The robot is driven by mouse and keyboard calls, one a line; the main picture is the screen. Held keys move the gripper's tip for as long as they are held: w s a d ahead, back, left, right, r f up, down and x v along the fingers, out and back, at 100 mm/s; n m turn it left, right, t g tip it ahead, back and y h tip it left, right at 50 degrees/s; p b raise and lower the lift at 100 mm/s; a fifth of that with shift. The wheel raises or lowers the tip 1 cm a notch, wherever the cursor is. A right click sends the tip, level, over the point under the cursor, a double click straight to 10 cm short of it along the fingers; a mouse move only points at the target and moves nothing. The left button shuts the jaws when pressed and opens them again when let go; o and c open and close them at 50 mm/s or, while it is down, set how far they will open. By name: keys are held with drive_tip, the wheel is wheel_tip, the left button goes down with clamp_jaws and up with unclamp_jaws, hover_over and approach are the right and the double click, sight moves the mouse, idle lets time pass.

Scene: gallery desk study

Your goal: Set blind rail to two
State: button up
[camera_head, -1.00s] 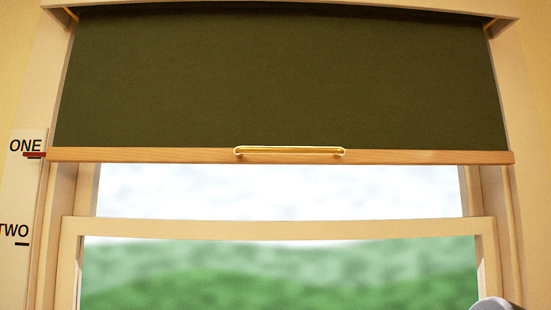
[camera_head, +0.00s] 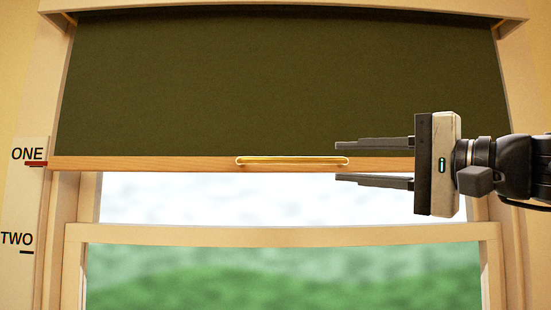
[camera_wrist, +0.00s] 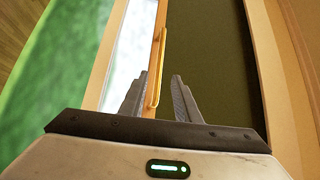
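The dark green blind (camera_head: 250,80) hangs in the window with a wooden rail (camera_head: 150,163) along its lower edge. A brass bar handle (camera_head: 292,160) is fixed at the middle of the rail. The red pointer (camera_head: 36,164) at the rail's left end is level with the mark ONE (camera_head: 27,154). The mark TWO (camera_head: 17,239) is lower on the same strip. My gripper (camera_head: 340,162) is open, its fingers pointing left, one above and one below the handle's right end. In the wrist view the handle (camera_wrist: 157,75) runs ahead between the finger lines; contact cannot be told.
A window sash bar (camera_head: 280,235) crosses below the rail, with blurred greenery behind the glass. The window frame (camera_head: 512,250) stands on the right, behind my arm. The space below the rail looks clear.

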sight(301, 160)
drive_tip(key=p+x, duration=0.2)
drive_tip(key=x, duration=1)
clamp_jaws()
